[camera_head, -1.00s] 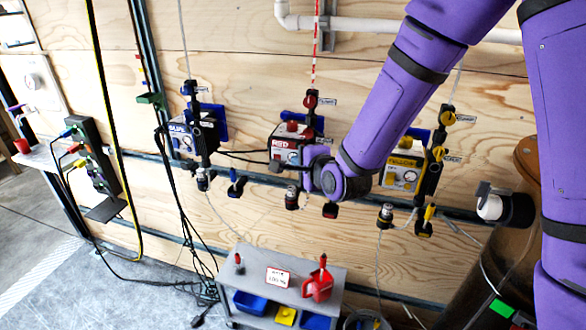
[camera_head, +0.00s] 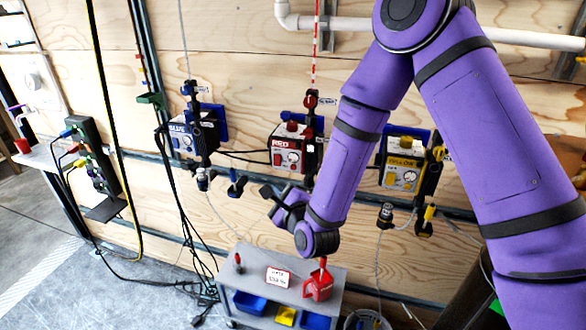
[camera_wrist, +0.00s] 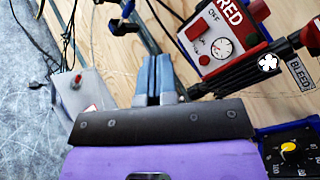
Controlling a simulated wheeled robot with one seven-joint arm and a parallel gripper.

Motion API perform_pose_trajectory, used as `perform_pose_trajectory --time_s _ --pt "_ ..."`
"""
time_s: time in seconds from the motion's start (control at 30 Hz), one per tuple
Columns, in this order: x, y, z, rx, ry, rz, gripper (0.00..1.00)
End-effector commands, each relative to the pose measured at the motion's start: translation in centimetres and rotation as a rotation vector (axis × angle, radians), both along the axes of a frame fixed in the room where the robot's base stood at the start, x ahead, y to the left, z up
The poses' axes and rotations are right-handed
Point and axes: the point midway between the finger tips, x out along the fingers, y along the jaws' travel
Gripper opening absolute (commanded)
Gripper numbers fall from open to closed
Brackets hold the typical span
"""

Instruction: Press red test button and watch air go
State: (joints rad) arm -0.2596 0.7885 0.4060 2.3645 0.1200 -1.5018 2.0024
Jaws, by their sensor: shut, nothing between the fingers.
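The red unit (camera_head: 292,150), marked RED, hangs on the plywood wall between the blue and yellow units. Its front shows a gauge, and a red part (camera_head: 292,126) sits on top. I cannot tell which red part is the test button. My gripper (camera_head: 267,194) is below and slightly left of the red unit, apart from it. In the wrist view its fingers (camera_wrist: 153,70) are together and empty.
A blue unit (camera_head: 190,135) hangs left and a yellow unit (camera_head: 404,172) right. A grey cart (camera_head: 255,262) below carries a sign, a red can (camera_head: 318,284) and a small red-topped item (camera_head: 238,260). Black cables (camera_head: 175,200) hang at the left.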

Motion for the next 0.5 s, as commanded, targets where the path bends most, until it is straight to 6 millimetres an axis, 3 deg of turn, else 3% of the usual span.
perform_pose_trajectory --time_s 0.27,0.5 --pt "0.9 -0.4 0.0 -0.001 -0.001 -0.002 0.0" --pt "3.6 -1.3 0.0 -0.002 -0.001 -0.001 0.0"
